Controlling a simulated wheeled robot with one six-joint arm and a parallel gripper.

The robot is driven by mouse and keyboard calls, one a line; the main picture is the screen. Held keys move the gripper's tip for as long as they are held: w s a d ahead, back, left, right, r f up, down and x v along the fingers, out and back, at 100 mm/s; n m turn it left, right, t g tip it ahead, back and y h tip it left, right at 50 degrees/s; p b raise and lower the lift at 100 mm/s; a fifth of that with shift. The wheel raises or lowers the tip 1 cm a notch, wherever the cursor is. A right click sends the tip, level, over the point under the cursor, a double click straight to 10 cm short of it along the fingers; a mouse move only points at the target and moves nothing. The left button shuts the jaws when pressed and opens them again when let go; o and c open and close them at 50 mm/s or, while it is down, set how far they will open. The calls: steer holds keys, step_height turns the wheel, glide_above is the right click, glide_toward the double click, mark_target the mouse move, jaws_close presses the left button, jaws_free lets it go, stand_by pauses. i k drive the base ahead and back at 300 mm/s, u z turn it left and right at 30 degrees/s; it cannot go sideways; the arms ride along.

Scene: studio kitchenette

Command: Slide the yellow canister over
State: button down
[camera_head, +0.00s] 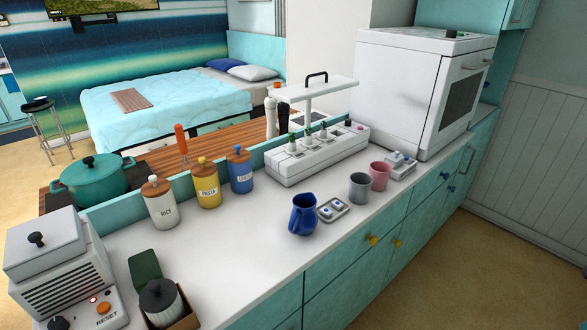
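The yellow canister (207,187) stands upright on the white counter (240,240), near its back edge. Its label looks like "PASTA", and it has a wooden lid with a yellow knob. A white canister (160,206) labelled "RICE" stands to its left. A blue canister (240,172) stands close to its right, its label hard to read. The three form a row with small gaps between them. My gripper is not in view.
A teal backboard (126,204) runs behind the canisters. A white planter unit (310,160) stands to their right. A blue jug (302,215), a small switch plate (334,209) and two cups (359,188) stand nearer the front. The counter before the canisters is clear.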

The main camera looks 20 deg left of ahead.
mark_target(208, 190)
steer(key=z, duration=0.95)
steer(key=i, duration=1.75)
steer(key=u, duration=2.45)
steer(key=i, duration=0.5)
steer(key=z, duration=0.05)
